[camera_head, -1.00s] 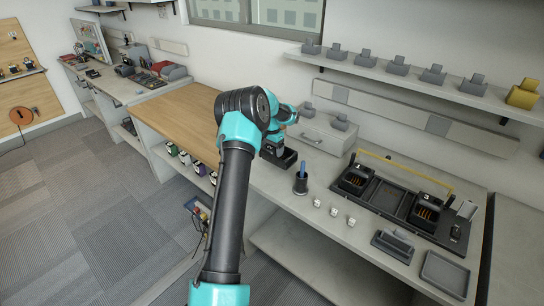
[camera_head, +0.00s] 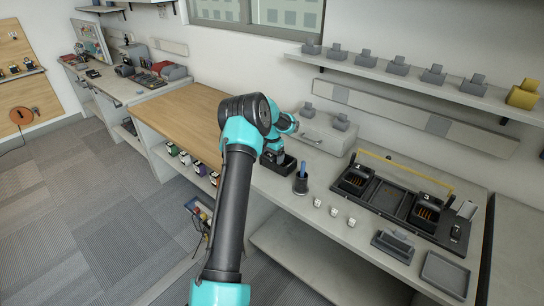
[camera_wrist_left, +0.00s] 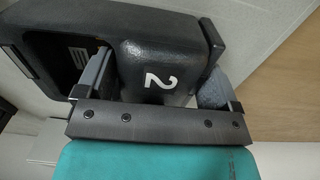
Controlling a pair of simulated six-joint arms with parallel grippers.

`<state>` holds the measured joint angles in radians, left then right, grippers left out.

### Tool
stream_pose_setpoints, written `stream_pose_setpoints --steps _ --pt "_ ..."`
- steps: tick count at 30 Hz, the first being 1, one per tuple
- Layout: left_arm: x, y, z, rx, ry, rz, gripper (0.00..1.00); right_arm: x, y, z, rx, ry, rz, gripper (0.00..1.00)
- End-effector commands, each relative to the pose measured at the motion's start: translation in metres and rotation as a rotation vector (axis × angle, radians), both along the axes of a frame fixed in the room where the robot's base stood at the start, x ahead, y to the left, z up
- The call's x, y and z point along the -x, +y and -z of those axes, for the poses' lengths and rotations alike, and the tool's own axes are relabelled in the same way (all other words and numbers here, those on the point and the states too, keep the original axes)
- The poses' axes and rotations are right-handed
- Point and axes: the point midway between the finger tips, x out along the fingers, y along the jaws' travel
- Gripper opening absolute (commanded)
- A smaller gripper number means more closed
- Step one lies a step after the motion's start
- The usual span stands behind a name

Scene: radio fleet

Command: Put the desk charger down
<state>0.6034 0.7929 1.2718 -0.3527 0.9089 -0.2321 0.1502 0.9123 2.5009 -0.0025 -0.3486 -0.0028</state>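The desk charger (camera_head: 285,163) is a black box at the counter's left part, between the wooden top and the pen cup. In the left wrist view the charger (camera_wrist_left: 155,65) fills the upper left and bears a white "2". My left gripper (camera_wrist_left: 155,85) has its grey fingers on either side of the numbered part and looks shut on it. In the head view the left gripper (camera_head: 277,150) is partly hidden by its own arm. I cannot tell whether the charger's underside touches the counter. My right gripper is not in view.
A pen cup (camera_head: 300,184) stands close right of the charger. A grey drawer box (camera_head: 318,137) is behind. Several white dice-like pieces (camera_head: 333,211) lie in front of a black tray (camera_head: 382,196) holding two chargers. The wooden top (camera_head: 185,112) is clear.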

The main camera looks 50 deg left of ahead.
Motion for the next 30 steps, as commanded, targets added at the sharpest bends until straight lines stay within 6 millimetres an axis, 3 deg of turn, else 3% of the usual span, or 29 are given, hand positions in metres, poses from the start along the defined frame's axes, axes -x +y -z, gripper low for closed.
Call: stream_pose_setpoints --steps 4,16,30 --pt "0.0 0.0 0.0 0.0 0.0 0.0 1.0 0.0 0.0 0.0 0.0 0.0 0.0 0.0" --pt "0.0 0.0 -0.011 -0.001 -0.001 0.0 1.0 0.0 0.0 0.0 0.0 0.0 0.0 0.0" --pt "0.0 0.001 -0.091 -0.002 -0.003 0.0 1.0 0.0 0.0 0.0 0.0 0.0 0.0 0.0"
